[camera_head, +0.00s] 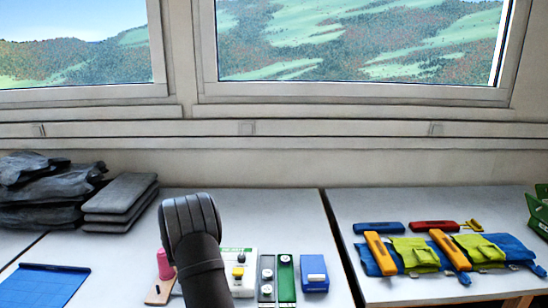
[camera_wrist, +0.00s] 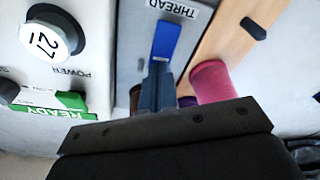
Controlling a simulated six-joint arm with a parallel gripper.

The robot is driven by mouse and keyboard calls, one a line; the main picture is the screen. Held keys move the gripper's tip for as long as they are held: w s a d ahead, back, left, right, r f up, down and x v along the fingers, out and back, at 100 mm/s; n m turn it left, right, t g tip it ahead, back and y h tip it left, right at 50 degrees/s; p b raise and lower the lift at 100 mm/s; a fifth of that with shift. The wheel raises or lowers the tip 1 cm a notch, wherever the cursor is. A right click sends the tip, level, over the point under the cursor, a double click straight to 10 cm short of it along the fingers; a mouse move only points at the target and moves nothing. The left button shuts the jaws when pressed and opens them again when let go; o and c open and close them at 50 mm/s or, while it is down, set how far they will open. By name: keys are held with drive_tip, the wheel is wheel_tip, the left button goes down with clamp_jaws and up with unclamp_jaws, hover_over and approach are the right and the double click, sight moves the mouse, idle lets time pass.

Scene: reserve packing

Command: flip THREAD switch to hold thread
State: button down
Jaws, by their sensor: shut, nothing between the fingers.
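In the wrist view the THREAD panel (camera_wrist: 187,10) is grey with a blue switch lever (camera_wrist: 166,38) below its printed label. My gripper (camera_wrist: 157,66) is shut and empty, its narrow fingers pointing at the lever's lower end in the picture. The fingertips overlap that end, and I cannot tell whether they touch it. The lever's base and any hold mark are not readable. A pink thread spool (camera_wrist: 211,80) stands right of the fingers; it also shows in the head view (camera_head: 164,263). In the head view my arm hides the THREAD switch and my gripper.
A round knob marked 27 (camera_wrist: 47,36) and a green READY part (camera_wrist: 72,101) lie left of the fingers. Right of my arm stand a green unit (camera_head: 286,279) and a blue box (camera_head: 314,272). Blue tool pouches (camera_head: 515,248) lie on the right table. Dark pads (camera_head: 121,197) are stacked left.

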drive_tip(key=shift+f, duration=0.3)
drive_tip(key=shift+r, duration=3.55)
wheel_tip(320, 180, down, 7)
drive_tip(key=shift+r, duration=0.15)
